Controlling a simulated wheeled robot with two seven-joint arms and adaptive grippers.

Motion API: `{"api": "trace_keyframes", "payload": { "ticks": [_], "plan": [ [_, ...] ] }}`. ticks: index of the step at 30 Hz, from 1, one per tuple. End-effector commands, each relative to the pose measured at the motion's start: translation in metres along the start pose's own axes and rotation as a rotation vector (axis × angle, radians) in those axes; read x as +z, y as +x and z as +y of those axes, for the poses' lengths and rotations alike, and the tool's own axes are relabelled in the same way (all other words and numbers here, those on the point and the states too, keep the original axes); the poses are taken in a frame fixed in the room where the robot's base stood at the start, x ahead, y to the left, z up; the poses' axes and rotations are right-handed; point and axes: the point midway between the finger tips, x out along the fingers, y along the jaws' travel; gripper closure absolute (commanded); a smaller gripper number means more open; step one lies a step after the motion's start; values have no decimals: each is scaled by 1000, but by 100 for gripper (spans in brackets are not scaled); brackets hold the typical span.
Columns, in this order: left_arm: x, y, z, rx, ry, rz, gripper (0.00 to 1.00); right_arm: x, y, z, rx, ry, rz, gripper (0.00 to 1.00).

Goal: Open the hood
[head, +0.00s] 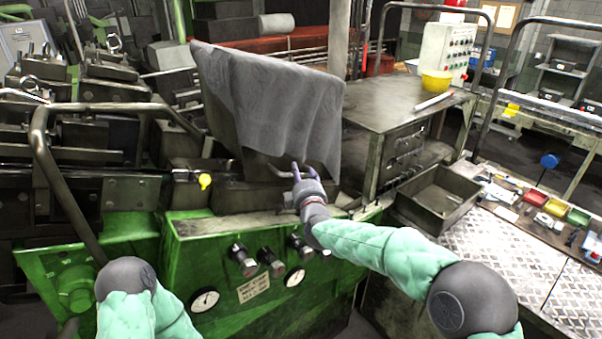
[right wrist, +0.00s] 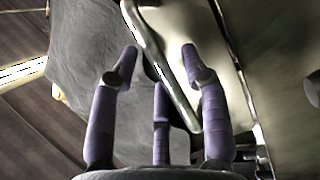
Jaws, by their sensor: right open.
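The hood (head: 254,166) is a dark metal cover on the green machine, largely hidden under a grey cloth (head: 270,90). Its bar handle (head: 284,173) sticks out low at the front right. My right gripper (head: 300,172) is at this handle, with its purple fingers spread. In the right wrist view the handle (right wrist: 170,75) runs slantwise between the open fingers (right wrist: 160,54). Whether a finger touches it I cannot tell. The cloth (right wrist: 95,60) hangs left of the handle there. Of my left arm only a part shows; its gripper is out of view.
The green front panel (head: 240,250) carries gauges and knobs below the hood. A bent rail (head: 48,165) and dark machine parts fill the left.

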Motion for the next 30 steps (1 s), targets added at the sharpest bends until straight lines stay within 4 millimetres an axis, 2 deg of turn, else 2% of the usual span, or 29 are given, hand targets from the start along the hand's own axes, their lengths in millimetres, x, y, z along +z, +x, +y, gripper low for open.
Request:
{"api": "trace_keyframes", "payload": {
  "ticks": [5, 14, 18, 19, 30],
  "plan": [
    [0, -1, 0, 0, 0, 0, 60, 0, 8, 0, -1, 0, 0, 54],
    [0, -1, 0, 0, 0, 0, 60, 0, 9, 0, -1, 0, 0, 54],
    [0, -1, 0, 0, 0, 0, 60, 0, 9, 0, -1, 0, 0, 94],
    [0, -1, 0, 0, 0, 0, 60, 0, 9, -1, -1, 0, 0, 100],
    [0, -6, 2, 0, 0, 0, 60, 0, 9, 5, -9, -4, -2, 100]
  ]
}}
